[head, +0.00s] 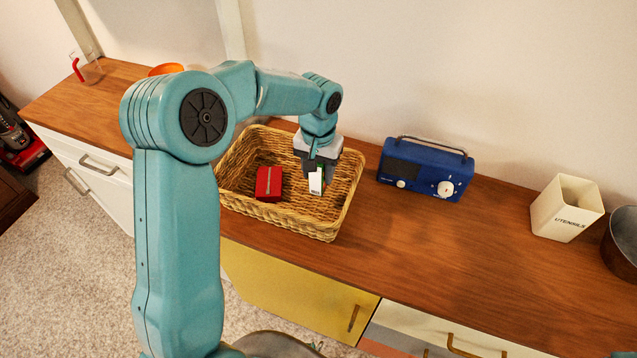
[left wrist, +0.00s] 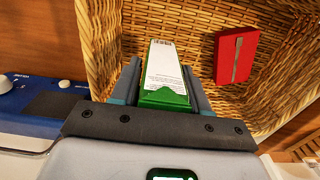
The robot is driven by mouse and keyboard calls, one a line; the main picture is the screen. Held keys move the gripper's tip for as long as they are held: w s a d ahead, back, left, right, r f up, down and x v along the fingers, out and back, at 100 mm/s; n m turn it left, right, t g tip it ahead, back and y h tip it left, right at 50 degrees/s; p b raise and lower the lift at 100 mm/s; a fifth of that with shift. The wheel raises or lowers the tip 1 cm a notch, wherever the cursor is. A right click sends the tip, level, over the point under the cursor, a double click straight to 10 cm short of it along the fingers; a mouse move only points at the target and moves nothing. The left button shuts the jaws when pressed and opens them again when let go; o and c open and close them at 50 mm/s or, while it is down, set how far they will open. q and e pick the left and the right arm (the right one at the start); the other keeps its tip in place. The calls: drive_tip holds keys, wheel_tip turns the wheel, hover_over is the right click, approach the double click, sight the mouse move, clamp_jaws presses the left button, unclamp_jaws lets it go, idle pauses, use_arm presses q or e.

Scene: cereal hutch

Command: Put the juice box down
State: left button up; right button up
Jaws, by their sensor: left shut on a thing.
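The juice box (head: 316,182) is a small white and green carton. It also shows in the left wrist view (left wrist: 165,75), between the two fingers. My left gripper (head: 317,168) is shut on it and points down inside the wicker basket (head: 337,222). In the left wrist view my left gripper (left wrist: 165,88) grips the green end, and the white side extends away into the basket. I cannot tell whether the juice box touches the basket floor. My right gripper is not in view.
A red box (head: 268,184) lies in the basket, left of the juice box. A blue radio (head: 425,170) stands right of the basket, and a utensil holder (head: 566,208) stands farther right. The counter (head: 400,235) in front of the radio is clear.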

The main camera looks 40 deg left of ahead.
sight(319, 185)
use_arm(q)
drive_tip(key=f, duration=0.5)
drive_tip(key=shift+w+f, duration=0.2)
drive_tip(key=shift+f, duration=0.1)
drive_tip(key=shift+f, duration=0.15)
drive_tip(key=o, duration=1.2)
wheel_tip(319, 185, up, 12)
drive_tip(key=shift+r, duration=0.2)
